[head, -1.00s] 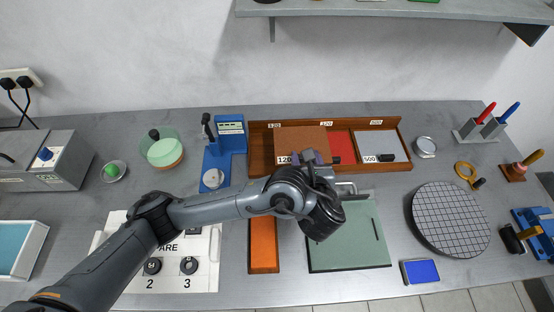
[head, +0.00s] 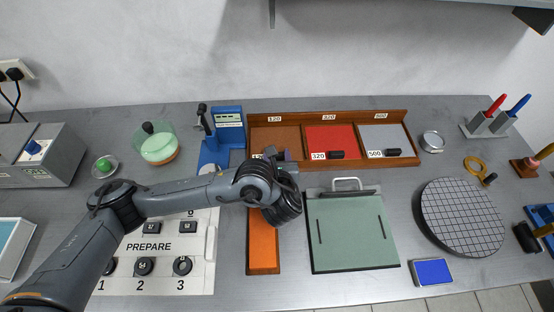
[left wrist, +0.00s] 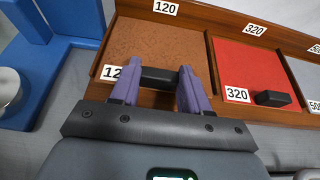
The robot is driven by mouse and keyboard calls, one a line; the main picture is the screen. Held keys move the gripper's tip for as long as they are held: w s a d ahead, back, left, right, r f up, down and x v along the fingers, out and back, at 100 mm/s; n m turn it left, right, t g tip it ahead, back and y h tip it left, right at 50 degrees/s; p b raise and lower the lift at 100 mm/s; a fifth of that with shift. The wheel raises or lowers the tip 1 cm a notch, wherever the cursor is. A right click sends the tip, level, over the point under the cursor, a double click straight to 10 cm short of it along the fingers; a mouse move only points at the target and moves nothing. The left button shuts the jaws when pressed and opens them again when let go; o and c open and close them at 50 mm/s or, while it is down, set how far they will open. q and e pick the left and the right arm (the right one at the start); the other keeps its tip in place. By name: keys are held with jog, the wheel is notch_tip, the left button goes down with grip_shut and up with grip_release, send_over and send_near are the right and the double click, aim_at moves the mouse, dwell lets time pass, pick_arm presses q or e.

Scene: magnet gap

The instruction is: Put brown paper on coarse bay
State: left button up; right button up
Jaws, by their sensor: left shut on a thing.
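The brown paper (head: 277,136), marked 120 with a black tab, lies in or just over the leftmost bay, the one labelled 120 (head: 274,119), of the wooden rack (head: 350,115). In the left wrist view the paper (left wrist: 160,48) appears aligned with that bay; I cannot tell if it rests fully on the floor. My left gripper (head: 273,156) is at the paper's front edge, and its purple fingers (left wrist: 158,80) are shut on the black tab. The gripper partly covers the 120 tag. My right gripper is not in view.
The red 320 paper (head: 331,138) and grey 500 paper (head: 383,136) fill the other bays. In front are an orange strip (head: 263,252) and a green board (head: 350,232) with a clamp. A blue stand (head: 224,138) is close on the left. A gridded disc (head: 460,217) is right.

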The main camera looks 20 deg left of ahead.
pick_arm(q)
jog(key=shift+f, duration=0.15)
jog(key=shift+f, duration=0.15)
jog(key=o, duration=1)
jog(key=shift+r, duration=0.25)
jog(key=shift+s+d+r+p, duration=0.1)
jog(key=shift+s+p, duration=0.15)
jog(key=shift+p, duration=0.1)
jog(key=p+v, duration=0.4)
jog(key=v, duration=0.7)
jog(key=shift+s+d+p, duration=0.1)
jog(key=shift+s+p, duration=0.1)
jog(key=shift+p, duration=0.1)
